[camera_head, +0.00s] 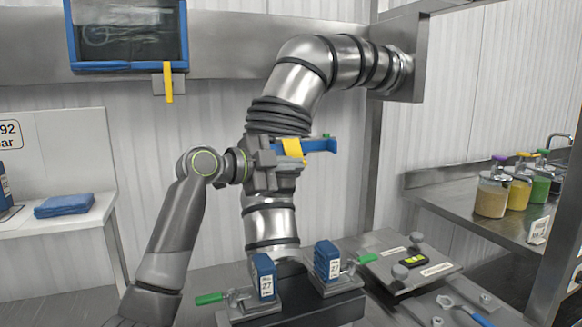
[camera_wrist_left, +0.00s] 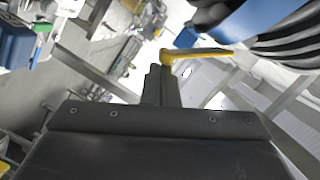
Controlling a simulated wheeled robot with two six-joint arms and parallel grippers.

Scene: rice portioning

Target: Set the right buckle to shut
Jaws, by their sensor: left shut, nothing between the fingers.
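Two clamp-like buckles with green handles sit at the foot of the metal pipe. The right buckle (camera_head: 367,259) has its handle sticking out to the right beside a blue block (camera_head: 327,260); I cannot tell whether it is shut. The left buckle (camera_head: 209,298) has its handle pointing left, beside another blue block (camera_head: 264,277). My left gripper (camera_head: 264,165) is in front of the pipe, well above both buckles. In the left wrist view its fingers (camera_wrist_left: 160,75) are together and empty, close to a yellow lever (camera_wrist_left: 195,53). My right gripper is not in view.
The metal pipe (camera_head: 270,222) carries a blue part (camera_head: 320,145) and a yellow piece (camera_head: 291,146) close to my left gripper. Grey plates with knobs (camera_head: 410,262) lie at the right. Jars (camera_head: 491,198) stand on the right counter. A blue cloth (camera_head: 64,204) lies on the left shelf.

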